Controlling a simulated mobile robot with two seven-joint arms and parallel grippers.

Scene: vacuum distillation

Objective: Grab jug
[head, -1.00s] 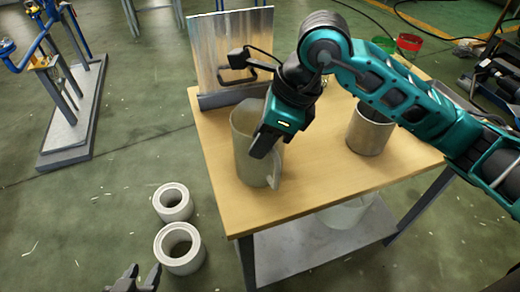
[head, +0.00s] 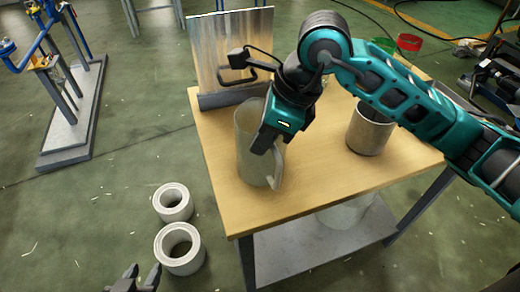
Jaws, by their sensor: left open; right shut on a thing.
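A pale grey translucent jug (head: 250,157) stands on the wooden table (head: 320,172), its handle (head: 277,172) towards the right front. My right gripper (head: 264,146) reaches down over the jug's right side and is shut at the upper part of the handle. The fingers partly hide the handle and rim. My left gripper (head: 135,279) is open and empty at the bottom left edge, low over the floor and away from the table.
A metal cylinder pot (head: 369,130) stands on the table to the right. An upright metal panel (head: 232,50) stands at the back left. A clear vessel (head: 344,213) is on the lower shelf (head: 305,250). Two white rings (head: 179,249) stand on the floor at left.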

